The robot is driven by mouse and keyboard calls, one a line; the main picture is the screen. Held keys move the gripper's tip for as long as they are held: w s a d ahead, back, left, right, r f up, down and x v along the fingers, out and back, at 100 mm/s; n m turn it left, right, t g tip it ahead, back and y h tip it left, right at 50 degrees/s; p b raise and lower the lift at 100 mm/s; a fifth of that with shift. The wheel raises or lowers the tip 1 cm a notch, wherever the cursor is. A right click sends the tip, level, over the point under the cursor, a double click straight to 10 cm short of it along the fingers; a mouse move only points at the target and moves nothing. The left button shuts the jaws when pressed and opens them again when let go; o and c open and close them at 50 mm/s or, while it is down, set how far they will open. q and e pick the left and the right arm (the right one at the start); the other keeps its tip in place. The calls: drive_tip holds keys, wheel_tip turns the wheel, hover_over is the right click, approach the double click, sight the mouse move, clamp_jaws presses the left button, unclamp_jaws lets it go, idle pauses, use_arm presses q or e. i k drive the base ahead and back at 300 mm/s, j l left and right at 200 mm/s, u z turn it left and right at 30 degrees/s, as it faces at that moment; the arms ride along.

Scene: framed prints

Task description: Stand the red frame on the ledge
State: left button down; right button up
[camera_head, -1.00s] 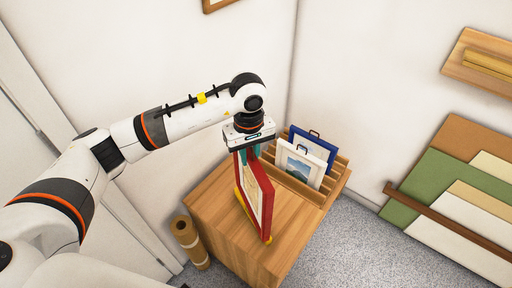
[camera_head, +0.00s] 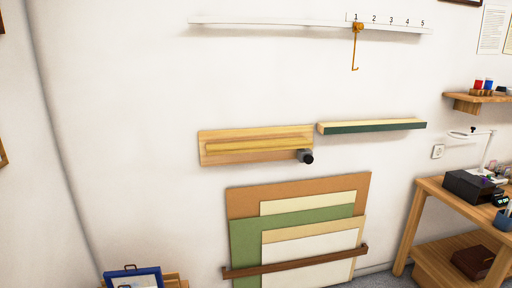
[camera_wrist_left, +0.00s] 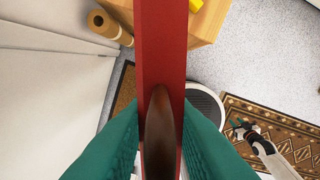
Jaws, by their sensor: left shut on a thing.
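The red frame (camera_wrist_left: 160,45) shows edge-on in the left wrist view, running from the top edge down between the teal fingers. My left gripper (camera_wrist_left: 161,130) is shut on it, with a dark brown rounded part between the fingers. In the head view neither the frame nor my left arm shows. A narrow ledge (camera_head: 372,126) with a dark green front and pale top is on the wall, right of centre, and looks empty. What seems to be my right gripper (camera_wrist_left: 238,127) is small, low at the right of the left wrist view; its opening is unclear.
A wooden panel with a rail (camera_head: 255,145) and a dark knob (camera_head: 305,157) is left of the ledge. Above is a white numbered rail (camera_head: 300,23) with an orange hook (camera_head: 355,50). Boards (camera_head: 295,225) lean below. A workbench (camera_head: 440,195) stands right. A paper roll (camera_wrist_left: 108,27) is beside the wooden cabinet.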

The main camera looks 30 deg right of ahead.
sight(260, 146)
drive_tip(key=i+l+u, duration=0.15)
drive_tip(key=l, duration=0.3)
drive_tip(key=i+l+u, duration=0.15)
drive_tip(key=i+l, duration=0.15)
drive_tip(key=l, duration=0.2)
drive_tip(key=i+l+u, duration=0.15)
drive_tip(key=l, duration=0.35)
drive_tip(key=i+l+u, duration=0.15)
drive_tip(key=l, duration=0.4)
drive_tip(key=i+l+u, duration=0.15)
drive_tip(key=l, duration=0.35)
drive_tip(key=i+l+u, duration=0.2)
drive_tip(key=l, duration=0.4)
drive_tip(key=l+u, duration=0.15)
drive_tip(key=l, duration=0.4)
